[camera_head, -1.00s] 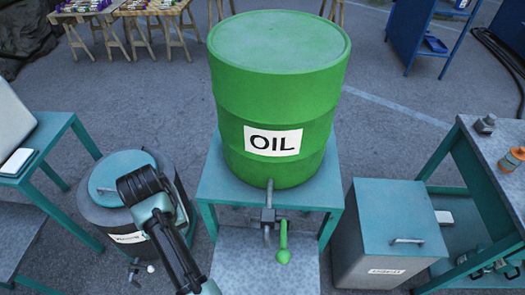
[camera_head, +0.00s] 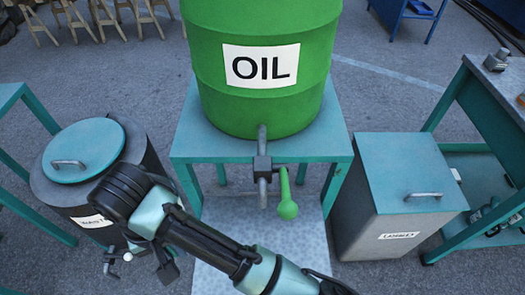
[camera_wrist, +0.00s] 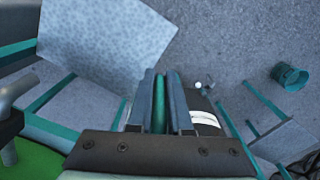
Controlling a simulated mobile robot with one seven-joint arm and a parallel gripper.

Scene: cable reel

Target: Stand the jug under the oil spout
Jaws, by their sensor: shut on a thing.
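My gripper (camera_wrist: 161,76) is shut on a narrow teal strip (camera_wrist: 160,105) in the wrist view. The strip looks like part of the jug; the jug's body is not clearly shown. In the head view my gripper (camera_head: 124,198) is at the left, in front of the lidded drum, with its fingertips hidden. The oil spout (camera_head: 263,190) is a grey pipe with a green lever (camera_head: 286,205), low on the green OIL barrel (camera_head: 262,95). My gripper is left of the spout and apart from it. A pale speckled platform (camera_head: 210,277) lies below the spout, partly behind my arm.
The lidded drum (camera_head: 82,152) has a small tap (camera_head: 112,258). A lidded grey box (camera_head: 390,220) stands right of the barrel's stand (camera_head: 195,145). A workbench (camera_head: 480,110) is at the far right. A teal bucket (camera_wrist: 290,77) stands on the floor in the wrist view.

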